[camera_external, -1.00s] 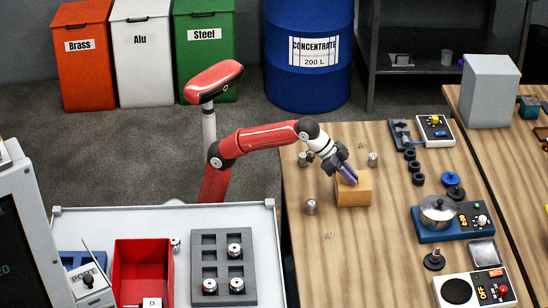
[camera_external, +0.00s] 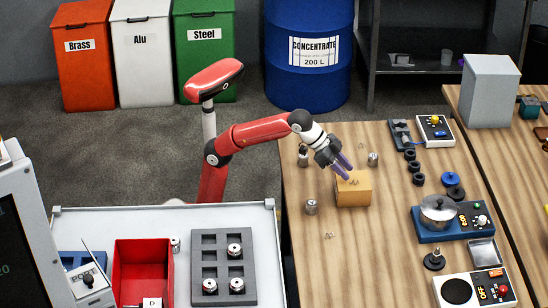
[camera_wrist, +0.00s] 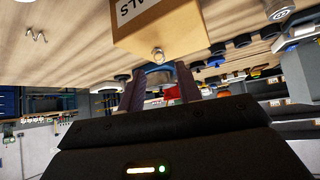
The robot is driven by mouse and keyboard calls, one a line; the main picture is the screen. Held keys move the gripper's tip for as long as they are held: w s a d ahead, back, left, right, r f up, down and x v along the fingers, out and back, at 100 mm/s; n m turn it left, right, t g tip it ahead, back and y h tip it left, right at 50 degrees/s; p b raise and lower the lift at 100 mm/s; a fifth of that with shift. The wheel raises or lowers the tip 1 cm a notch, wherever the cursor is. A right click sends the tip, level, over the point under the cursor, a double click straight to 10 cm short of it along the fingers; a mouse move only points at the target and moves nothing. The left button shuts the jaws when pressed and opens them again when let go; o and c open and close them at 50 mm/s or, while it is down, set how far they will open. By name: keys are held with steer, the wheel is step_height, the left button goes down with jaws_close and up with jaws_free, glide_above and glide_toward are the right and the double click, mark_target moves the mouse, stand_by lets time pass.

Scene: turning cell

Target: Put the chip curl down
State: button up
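My gripper (camera_external: 346,171) is just above the rear left edge of the tan box (camera_external: 354,195) on the wooden table. Its two purple fingers stand apart, also in the wrist view (camera_wrist: 160,86), with no curl visible held between them. A small thin chip curl (camera_external: 354,183) lies on top of the box, just below the fingertips. Another curl (camera_external: 329,236) lies on the table in front of the box. The wrist view shows a curl (camera_wrist: 37,36) on the wood and the lettered box (camera_wrist: 160,27). A small shiny thing at the box's edge is too small to identify.
Metal cylinders stand around the box, one at front left (camera_external: 311,207) and one behind (camera_external: 373,159). Black rings (camera_external: 415,167) and a pot on a blue base (camera_external: 438,222) stand to the right.

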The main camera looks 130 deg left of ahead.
steer(key=p+v, duration=0.1)
steer(key=v, duration=0.7)
steer(key=shift+s+r, duration=0.2)
steer(key=shift+r, duration=0.1)
steer(key=shift+d, duration=0.1)
steer(key=s+d+f+m+g+h+b, duration=0.2)
steer(key=s+d+f+g+h, duration=0.2)
steer(key=s+d+f+h, duration=0.7)
steer(key=s+d+f+y, duration=0.1)
steer(key=s+f+y, duration=0.1)
steer(key=f, duration=0.3)
steer(key=s+d+f+y+p, duration=0.1)
steer(key=d+f+y, duration=0.1)
steer(key=f, duration=0.3)
steer(key=shift+s+f+y, duration=0.35)
steer(key=shift+s+y, duration=0.05)
steer(key=shift+o, duration=0.3)
steer(key=s+f+m+t+y+p, duration=0.1)
steer(key=s+f, duration=0.3)
steer(key=f, duration=1)
steer(key=shift+f+m+y, duration=0.4)
steer(key=shift+m+y, duration=0.3)
steer(key=shift+y, duration=0.2)
steer(key=shift+o, duration=0.4)
steer(key=shift+s+d+f, duration=0.15)
steer(key=shift+s+f, duration=0.05)
steer(key=shift+f, duration=0.3)
